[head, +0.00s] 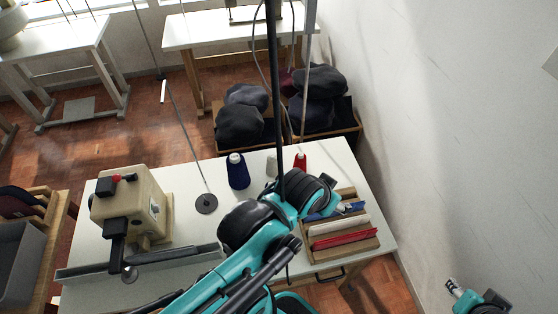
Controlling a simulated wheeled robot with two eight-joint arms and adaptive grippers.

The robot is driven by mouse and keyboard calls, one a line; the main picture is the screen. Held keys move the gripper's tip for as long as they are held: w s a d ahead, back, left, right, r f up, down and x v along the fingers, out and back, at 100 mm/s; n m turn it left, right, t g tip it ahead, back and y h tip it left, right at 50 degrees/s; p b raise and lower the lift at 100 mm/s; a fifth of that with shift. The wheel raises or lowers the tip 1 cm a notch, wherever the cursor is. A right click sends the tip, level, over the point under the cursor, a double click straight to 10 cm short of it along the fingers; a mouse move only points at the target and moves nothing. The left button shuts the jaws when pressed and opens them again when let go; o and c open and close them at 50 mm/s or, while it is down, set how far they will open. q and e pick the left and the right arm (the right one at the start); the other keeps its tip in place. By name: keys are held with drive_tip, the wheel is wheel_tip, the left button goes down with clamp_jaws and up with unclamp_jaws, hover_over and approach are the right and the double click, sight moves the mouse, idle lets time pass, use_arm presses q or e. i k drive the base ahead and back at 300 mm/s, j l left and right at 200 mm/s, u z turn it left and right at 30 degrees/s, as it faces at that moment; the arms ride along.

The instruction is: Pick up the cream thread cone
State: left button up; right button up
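The cream thread cone (271,166) is small and pale and stands upright towards the back of the white table (185,240). It stands between a larger dark blue cone (238,172) and a red cone (300,162). My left arm reaches over the table from the lower left. Its dark, rounded end (315,192) is in front of and to the right of the cream cone, apart from it in the picture. I cannot make out its fingers. Part of my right arm shows at the lower right corner, away from the table; its finger state is unclear.
A beige buttonhole machine (130,207) stands at the table's left. A wooden tray (345,240) with red, white and blue items lies at the right. A thin pole with a dark round base (206,204) stands left of the cones. A white wall borders the right.

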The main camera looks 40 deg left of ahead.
sight(271, 167)
drive_tip(key=l+u, duration=0.1)
drive_tip(key=u, duration=0.25)
drive_tip(key=k+l+u, duration=0.1)
drive_tip(key=u, duration=0.25)
drive_tip(key=j+u, duration=0.15)
drive_tip(key=u, duration=0.2)
drive_tip(key=j+u, duration=0.15)
drive_tip(key=u, duration=0.25)
drive_tip(key=i+l, duration=0.05)
